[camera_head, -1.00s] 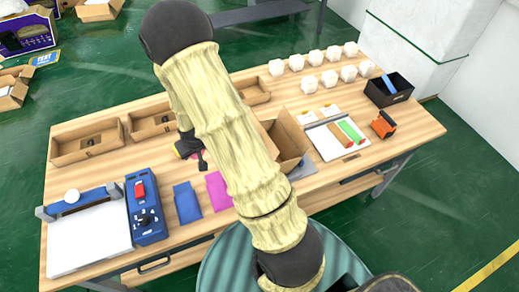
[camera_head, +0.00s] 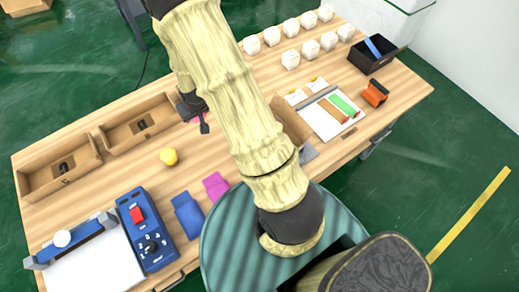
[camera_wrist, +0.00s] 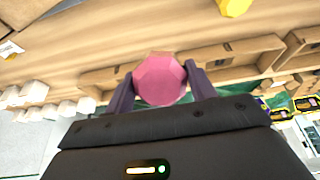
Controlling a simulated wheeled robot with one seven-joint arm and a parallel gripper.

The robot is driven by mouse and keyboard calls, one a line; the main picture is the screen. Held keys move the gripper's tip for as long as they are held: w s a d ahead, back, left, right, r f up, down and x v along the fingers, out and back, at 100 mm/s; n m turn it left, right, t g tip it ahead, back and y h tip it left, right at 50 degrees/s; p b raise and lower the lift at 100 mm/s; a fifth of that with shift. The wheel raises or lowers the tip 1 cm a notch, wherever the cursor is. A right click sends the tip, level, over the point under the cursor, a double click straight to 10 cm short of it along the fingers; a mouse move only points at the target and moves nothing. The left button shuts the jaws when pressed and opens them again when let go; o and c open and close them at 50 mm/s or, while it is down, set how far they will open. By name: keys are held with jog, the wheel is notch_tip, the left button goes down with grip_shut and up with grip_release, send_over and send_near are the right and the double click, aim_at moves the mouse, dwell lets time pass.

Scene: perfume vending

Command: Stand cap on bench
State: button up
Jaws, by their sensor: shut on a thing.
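A pink faceted cap (camera_wrist: 159,82) sits between the two dark fingers of my gripper (camera_wrist: 160,76) in the wrist view. My gripper is shut on it. In the head view my gripper (camera_head: 197,115) is over the wooden bench (camera_head: 215,152), left of my arm, and only a sliver of pink shows beside it. The gap between cap and bench top cannot be judged. A yellow faceted piece (camera_head: 169,157) stands on the bench, left of and nearer than my gripper; it also shows at the top of the wrist view (camera_wrist: 233,6).
Cardboard trays (camera_head: 60,171) line the bench's back left. A blue control box (camera_head: 146,228), a white pad (camera_head: 95,265) and blue and pink pouches (camera_head: 188,214) lie along the front. White boxes (camera_head: 290,58), a black bin (camera_head: 372,55) and an orange tool (camera_head: 375,93) are at right. Bare wood surrounds the yellow piece.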

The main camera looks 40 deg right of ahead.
aim_at(198, 122)
jog(key=shift+s, duration=0.15)
jog(key=f+n+g+b, duration=0.1)
jog(key=f+n+g, duration=0.1)
jog(key=f+n+g+b, duration=0.1)
jog(key=f, duration=0.1)
jog(key=shift+a+f+y+b, duration=0.1)
jog(key=shift+a+y+b, duration=0.2)
jog(key=shift+b, duration=0.05)
jog(key=n+g, duration=0.1)
jog(key=f+n+g+h+b, duration=0.1)
jog(key=n+g, duration=0.1)
jog(key=n, duration=0.1)
jog(key=shift+s+d+f+h+b, duration=0.15)
jog(key=shift+s+d+h+b, duration=0.15)
jog(key=shift+b, duration=0.1)
jog(key=shift+f+p, duration=0.7)
jog(key=shift+f, duration=2.25)
jog(key=shift+f+p, duration=0.6)
jog(key=shift+f, duration=1.5)
